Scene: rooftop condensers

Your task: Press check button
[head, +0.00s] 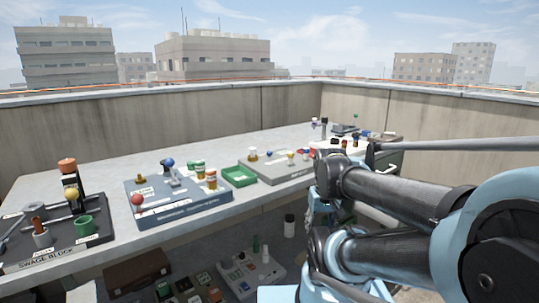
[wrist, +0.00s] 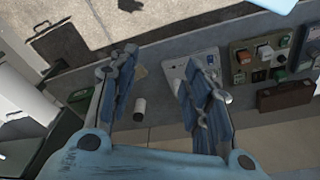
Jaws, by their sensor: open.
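I cannot tell which control is the check button; labels are too small to read for that. A pale panel (head: 262,274) with several small knobs and posts sits low under the bench in the head view. A similar pale panel (wrist: 173,72) shows in the wrist view, partly hidden by my right finger. My gripper (wrist: 153,75) is open and empty, its two fingers wide apart above the area under the bench. No contact with any control is visible. In the head view my arm fills the right side and hides part of the bench.
The long grey bench (head: 110,222) holds a swage block board (head: 90,246), a blue-grey board (head: 155,213), a green tray (head: 239,177) and a grey board (head: 270,175). A brown case (head: 137,270) lies below. A white cylinder (wrist: 139,109) stands between my fingers in the wrist view.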

